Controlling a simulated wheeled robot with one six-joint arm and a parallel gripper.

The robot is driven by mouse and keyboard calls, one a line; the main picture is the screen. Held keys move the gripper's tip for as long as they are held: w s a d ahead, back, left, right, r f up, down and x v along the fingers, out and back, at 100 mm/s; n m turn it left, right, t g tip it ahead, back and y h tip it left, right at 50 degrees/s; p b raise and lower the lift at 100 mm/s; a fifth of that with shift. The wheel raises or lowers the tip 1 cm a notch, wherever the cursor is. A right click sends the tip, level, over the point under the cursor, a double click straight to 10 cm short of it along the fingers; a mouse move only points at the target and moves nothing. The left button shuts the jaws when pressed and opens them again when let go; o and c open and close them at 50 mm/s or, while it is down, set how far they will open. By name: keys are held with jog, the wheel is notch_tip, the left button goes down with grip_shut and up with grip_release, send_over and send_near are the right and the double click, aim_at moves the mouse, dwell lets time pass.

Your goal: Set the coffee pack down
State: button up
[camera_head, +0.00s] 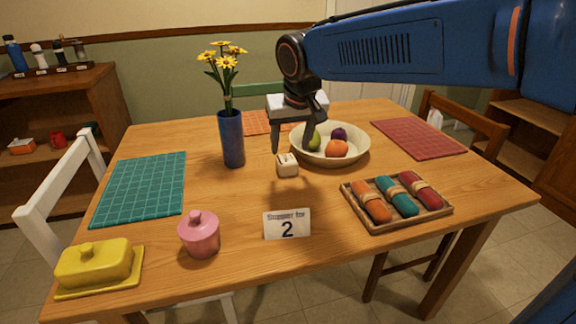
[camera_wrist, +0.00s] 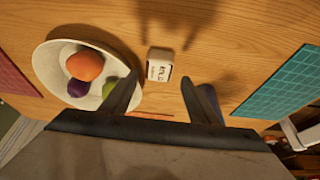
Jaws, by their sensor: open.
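The coffee pack (camera_head: 287,165) is a small cream block with dark printing. It appears to stand on the wooden table, in front of the fruit bowl and right of the blue vase. In the wrist view the pack (camera_wrist: 159,62) shows upper middle, just past the fingertips and between their lines. My gripper (camera_head: 291,150) is open above and around the top of the pack, pointing down. In the wrist view both fingers of the gripper (camera_wrist: 161,79) are spread, with a gap on each side of the pack.
A cream bowl (camera_head: 354,158) with fruit stands close right. A blue vase (camera_head: 232,140) with yellow flowers stands left. A tray (camera_head: 414,217) of rolled napkins, a "2" card (camera_head: 287,225), a pink jar (camera_head: 200,236) and a yellow butter dish (camera_head: 95,265) are nearer. Bare table lies front-left of the pack.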

aim_at(287, 158)
jog(key=x, duration=0.4)
jog(key=shift+f, duration=0.1)
jog(key=shift+w+x, duration=0.15)
jog(key=shift+x, duration=1.2)
jog(key=shift+w+x, duration=0.2)
jog(key=shift+x, duration=1.1)
jog(key=c, duration=0.9)
jog(key=shift+r, duration=0.25)
